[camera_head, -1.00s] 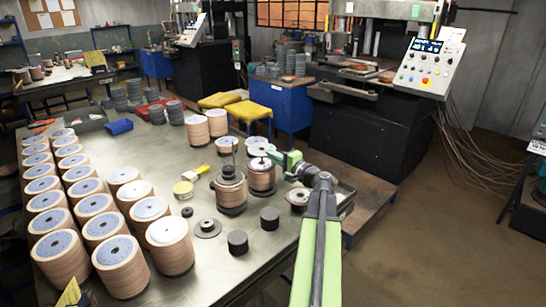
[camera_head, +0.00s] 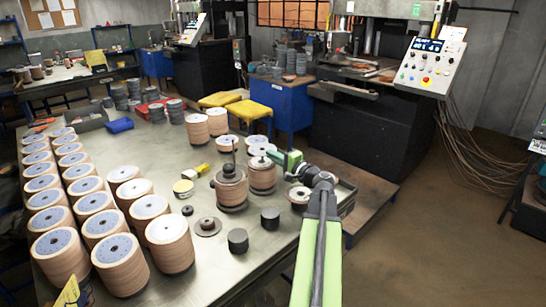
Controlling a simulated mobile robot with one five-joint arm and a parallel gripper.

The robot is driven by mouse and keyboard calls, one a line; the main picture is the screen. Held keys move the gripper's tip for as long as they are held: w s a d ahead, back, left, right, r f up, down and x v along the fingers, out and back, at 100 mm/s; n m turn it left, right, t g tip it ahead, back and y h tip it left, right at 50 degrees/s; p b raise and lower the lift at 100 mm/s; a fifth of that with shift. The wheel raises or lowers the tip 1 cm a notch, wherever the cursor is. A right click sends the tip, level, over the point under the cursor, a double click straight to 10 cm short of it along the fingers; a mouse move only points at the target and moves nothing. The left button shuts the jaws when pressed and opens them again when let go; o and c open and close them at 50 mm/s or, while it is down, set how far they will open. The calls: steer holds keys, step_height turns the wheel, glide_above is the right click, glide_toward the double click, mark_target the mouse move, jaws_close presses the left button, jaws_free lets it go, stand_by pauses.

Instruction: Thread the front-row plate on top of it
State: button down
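A stack of tan discs (camera_head: 231,194) with a thin upright rod (camera_head: 233,152) rising from its centre stands mid-table. A dark plate (camera_head: 228,177) lies on top of that stack around the rod. A flat dark plate with a raised hub (camera_head: 207,226) lies on the table in front of it. My gripper (camera_head: 270,154), green at the wrist, is above and beside a second tan stack (camera_head: 262,178), right of the rod. Its fingertips are small and partly hidden, so I cannot tell whether they are open or hold anything.
Rows of tan disc stacks (camera_head: 62,254) fill the left of the table. Dark cylinders (camera_head: 238,240) stand near the front edge. A yellow-handled brush (camera_head: 198,171) and a yellow tin (camera_head: 183,189) lie left of the rod. Bare tabletop (camera_head: 225,266) shows at the front.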

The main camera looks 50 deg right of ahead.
steer(key=shift+f+b, duration=1.15)
steer(key=shift+f, duration=0.1)
step_height(320, 180, down, 2)
steer(key=shift+f+b, duration=0.25)
steer(key=shift+b, duration=1)
steer(key=c, duration=1.9)
jaws_free()
steer(key=shift+r, duration=0.25)
steer(key=o, duration=0.3)
steer(key=shift+s+a, duration=0.15)
